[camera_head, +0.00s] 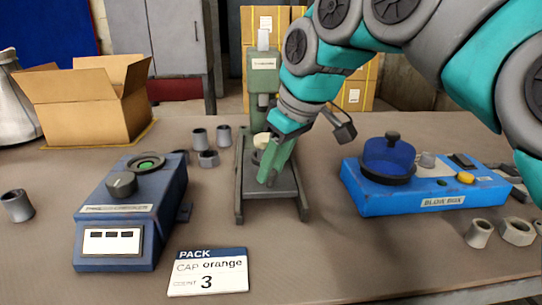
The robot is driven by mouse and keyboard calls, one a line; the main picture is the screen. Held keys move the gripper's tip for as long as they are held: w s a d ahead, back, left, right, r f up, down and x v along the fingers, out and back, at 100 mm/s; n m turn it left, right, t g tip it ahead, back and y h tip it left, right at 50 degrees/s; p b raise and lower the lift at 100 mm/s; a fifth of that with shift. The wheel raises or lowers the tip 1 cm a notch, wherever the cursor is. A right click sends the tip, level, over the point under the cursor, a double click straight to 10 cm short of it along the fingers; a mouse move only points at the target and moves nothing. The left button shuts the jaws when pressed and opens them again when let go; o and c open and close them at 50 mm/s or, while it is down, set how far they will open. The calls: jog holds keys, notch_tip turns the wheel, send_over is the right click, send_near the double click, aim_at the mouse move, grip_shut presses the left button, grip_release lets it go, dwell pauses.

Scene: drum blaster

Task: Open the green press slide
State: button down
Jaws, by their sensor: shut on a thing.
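The green press (264,62) stands upright in the middle of the table, with a green column and a dark grey base frame with two rails (304,205). My gripper (270,178) reaches down from the upper right, in front of the column and low over the base. It is shut on a part of the press slide, low between the rails; the fingers largely hide this part. A cream round piece (261,140) shows just left of my gripper, against the press. How far the slide stands open cannot be told.
A blue-grey box with a knob (122,185) stands left, the blue BLOW BOX (443,200) right. A PACK card (208,272) lies in front. Several grey metal pieces and an open carton (75,100) are around. The table's front middle is mostly clear.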

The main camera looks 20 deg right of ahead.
jog(key=s, duration=0.2)
jog(key=s+a, duration=0.1)
jog(key=s, duration=0.2)
jog(key=shift+s+r, duration=0.1)
jog(key=c, duration=0.5)
grip_release()
jog(key=v, duration=0.7)
jog(key=shift+s+d+r, duration=0.1)
jog(key=shift+s+r, duration=0.1)
jog(key=shift+r, duration=0.1)
jog(key=shift+s, duration=0.1)
